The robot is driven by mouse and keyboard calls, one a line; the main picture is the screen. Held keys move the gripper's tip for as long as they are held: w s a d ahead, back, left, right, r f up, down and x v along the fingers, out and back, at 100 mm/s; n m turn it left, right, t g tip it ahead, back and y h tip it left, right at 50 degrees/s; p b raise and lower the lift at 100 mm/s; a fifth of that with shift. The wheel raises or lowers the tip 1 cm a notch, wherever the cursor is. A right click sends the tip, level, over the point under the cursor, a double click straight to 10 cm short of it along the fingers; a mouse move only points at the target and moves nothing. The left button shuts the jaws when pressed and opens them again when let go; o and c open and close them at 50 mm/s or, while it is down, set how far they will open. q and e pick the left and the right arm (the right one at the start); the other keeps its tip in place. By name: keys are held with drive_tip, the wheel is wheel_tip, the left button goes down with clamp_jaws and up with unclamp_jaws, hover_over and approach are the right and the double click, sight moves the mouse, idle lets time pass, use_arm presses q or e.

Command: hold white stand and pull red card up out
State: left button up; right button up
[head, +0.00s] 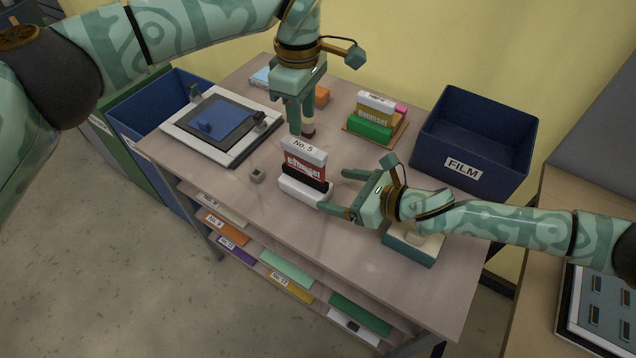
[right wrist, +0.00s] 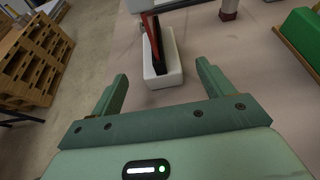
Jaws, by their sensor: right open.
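The red card (head: 305,164), with a white "No. 5" top and a dark lower band, stands in the white stand (head: 303,190) near the middle of the table. In the right wrist view the red card (right wrist: 152,32) rises from the white stand (right wrist: 162,68), its top cut off. My right gripper (head: 334,194) is open at the stand's right side. In its wrist view the stand is ahead, apart from the fingers (right wrist: 160,85). My left gripper (head: 299,126) points down behind the card, apart from it; its finger gap is unclear.
A framed blue panel (head: 224,122) lies left. Card blocks (head: 372,122) and a blue FILM bin (head: 470,143) stand right.

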sight(327, 187)
drive_tip(key=x, duration=0.6)
drive_tip(key=shift+w+a, duration=0.25)
drive_tip(key=c, duration=1.2)
drive_tip(key=shift+o, duration=0.2)
